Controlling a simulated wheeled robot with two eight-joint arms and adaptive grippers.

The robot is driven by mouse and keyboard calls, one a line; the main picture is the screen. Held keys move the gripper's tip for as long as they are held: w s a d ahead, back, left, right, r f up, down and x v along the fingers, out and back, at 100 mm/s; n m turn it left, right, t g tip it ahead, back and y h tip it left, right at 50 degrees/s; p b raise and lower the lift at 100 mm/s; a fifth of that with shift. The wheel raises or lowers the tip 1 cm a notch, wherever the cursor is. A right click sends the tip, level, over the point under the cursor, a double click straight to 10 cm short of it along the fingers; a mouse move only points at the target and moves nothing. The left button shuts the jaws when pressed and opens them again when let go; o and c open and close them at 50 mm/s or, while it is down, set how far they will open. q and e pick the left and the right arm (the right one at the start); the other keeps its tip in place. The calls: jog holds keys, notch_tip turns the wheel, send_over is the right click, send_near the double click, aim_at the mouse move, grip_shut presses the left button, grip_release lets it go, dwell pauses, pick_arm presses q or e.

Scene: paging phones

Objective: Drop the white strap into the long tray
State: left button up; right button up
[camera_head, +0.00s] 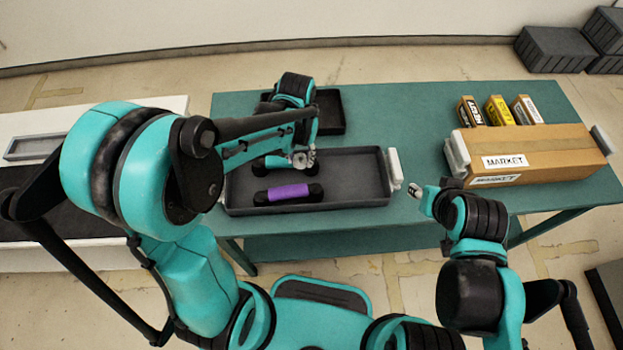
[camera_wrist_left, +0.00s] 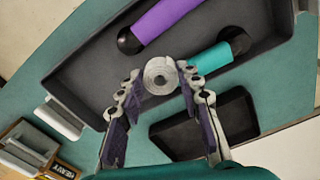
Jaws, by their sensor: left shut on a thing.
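The white strap (camera_wrist_left: 160,75) is a small, pale roll, gripped between the fingertips of my left gripper (camera_head: 303,160) in the left wrist view. In the head view the fingers largely hide it. The long tray (camera_head: 355,184) is dark grey and shallow and lies on the green table. It also shows in the left wrist view (camera_wrist_left: 92,62). My left gripper is over this tray, near its back left part. My right gripper (camera_head: 416,192) is right of the tray, near the table's front edge; its fingers are too small to judge.
In the long tray lie a purple handset (camera_head: 289,193) and a teal handset (camera_wrist_left: 212,57). A smaller black tray (camera_head: 330,112) is behind. A cardboard box (camera_head: 540,152) marked MARKET stands right, with several small boxes (camera_head: 498,110) behind it. White blocks (camera_head: 393,168) are at the tray's right end.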

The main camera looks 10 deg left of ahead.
pick_arm(q)
notch_tip(320, 180, down, 4)
jog(key=b, duration=0.3)
jog(key=shift+f, duration=0.25)
jog(key=o, duration=0.9)
jog(key=shift+r, duration=0.15)
notch_tip(320, 180, up, 12)
jog(key=shift+f, duration=0.1)
